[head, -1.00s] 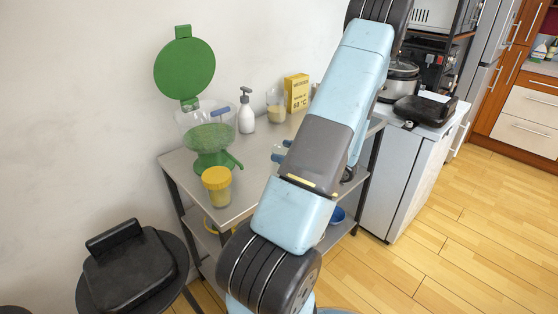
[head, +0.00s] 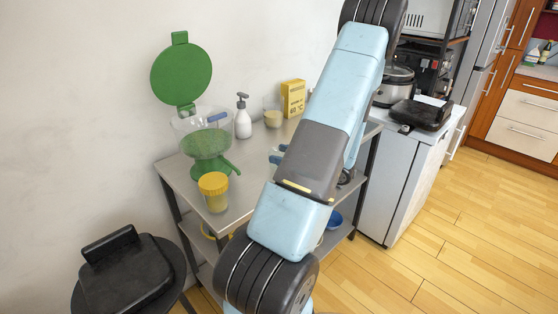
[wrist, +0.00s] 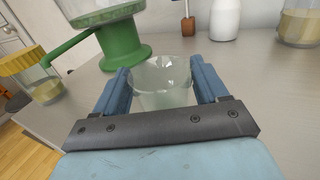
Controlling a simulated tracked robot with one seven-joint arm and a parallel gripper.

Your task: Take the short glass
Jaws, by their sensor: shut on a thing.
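The short glass (wrist: 162,82) is clear and stands upright between the two blue fingers of my gripper (wrist: 163,88) in the wrist view. The fingers are closed against its left and right sides. My gripper's dark bar hides the lower near part of the glass. The glass is over the grey metal table (wrist: 265,95); I cannot tell whether its base touches the top. In the head view only the blue fingertips of my gripper (head: 278,154) show past my arm, and the glass cannot be made out there.
The green dispenser (wrist: 122,45) stands just behind and left of the glass. A yellow-lidded jar (wrist: 45,88) is farther left. A white pump bottle (head: 243,120), a beige-filled container (head: 272,116) and a yellow box (head: 293,97) stand along the wall. The tabletop right of my gripper is clear.

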